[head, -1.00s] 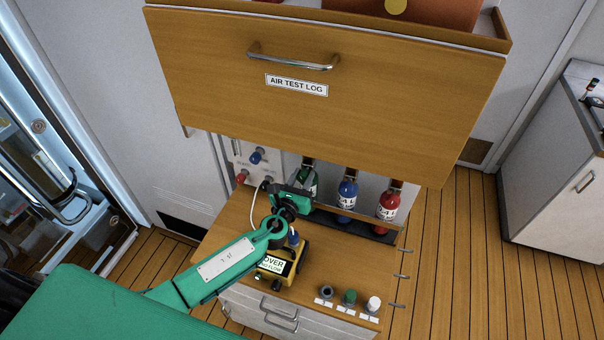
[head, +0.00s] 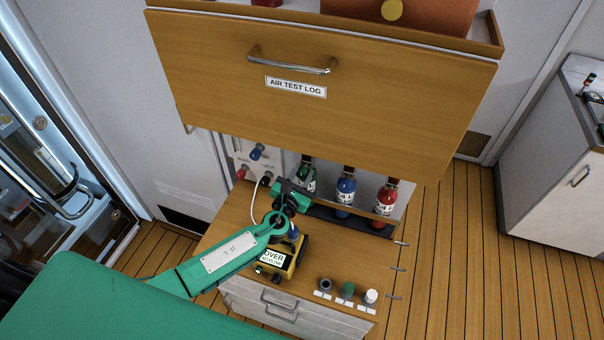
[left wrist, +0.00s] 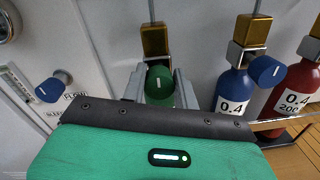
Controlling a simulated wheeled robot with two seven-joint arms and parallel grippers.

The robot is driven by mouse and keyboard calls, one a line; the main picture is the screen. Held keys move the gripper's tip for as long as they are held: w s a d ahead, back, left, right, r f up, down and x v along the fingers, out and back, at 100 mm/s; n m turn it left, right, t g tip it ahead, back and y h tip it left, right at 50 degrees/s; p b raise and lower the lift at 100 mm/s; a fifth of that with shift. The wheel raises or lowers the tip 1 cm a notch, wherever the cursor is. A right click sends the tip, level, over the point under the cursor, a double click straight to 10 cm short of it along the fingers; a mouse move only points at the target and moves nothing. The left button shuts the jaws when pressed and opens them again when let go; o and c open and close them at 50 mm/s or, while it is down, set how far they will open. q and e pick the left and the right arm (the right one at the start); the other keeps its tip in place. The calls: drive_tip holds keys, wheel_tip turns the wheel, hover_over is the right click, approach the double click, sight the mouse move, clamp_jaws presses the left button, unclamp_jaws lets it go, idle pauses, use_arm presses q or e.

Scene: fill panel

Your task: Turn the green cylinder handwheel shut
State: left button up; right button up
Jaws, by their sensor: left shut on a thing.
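The green cylinder (head: 308,183) stands in the rack under the overhanging drawer, left of the blue cylinder (head: 346,190) and red cylinder (head: 386,201). Its green handwheel (left wrist: 160,87) shows in the left wrist view, with a white mark close to upright. My left gripper (head: 303,184) reaches it from the left. In the left wrist view my left gripper (left wrist: 159,88) has one finger on each side of the handwheel and is shut on it. My gripper hides most of the green cylinder's body and the valve in the head view. My right gripper is not in view.
The drawer labelled AIR TEST LOG (head: 320,85) overhangs the rack. A yellow meter (head: 277,258) sits beneath my left wrist. Several small knobs (head: 347,290) line the cabinet's front. A wall panel with blue and red knobs (head: 257,152) is left of the cylinders.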

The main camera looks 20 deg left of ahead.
use_arm(q)
drive_tip(key=shift+s+f, duration=0.1)
drive_tip(key=shift+f, duration=0.05)
drive_tip(key=o, duration=1)
drive_tip(key=shift+c, duration=0.2)
drive_tip(key=s+a+b, duration=0.1)
drive_tip(key=s+b, duration=0.3)
drive_tip(key=s, duration=0.9)
drive_tip(key=shift+s, duration=0.35)
drive_tip(key=shift+a, duration=0.1)
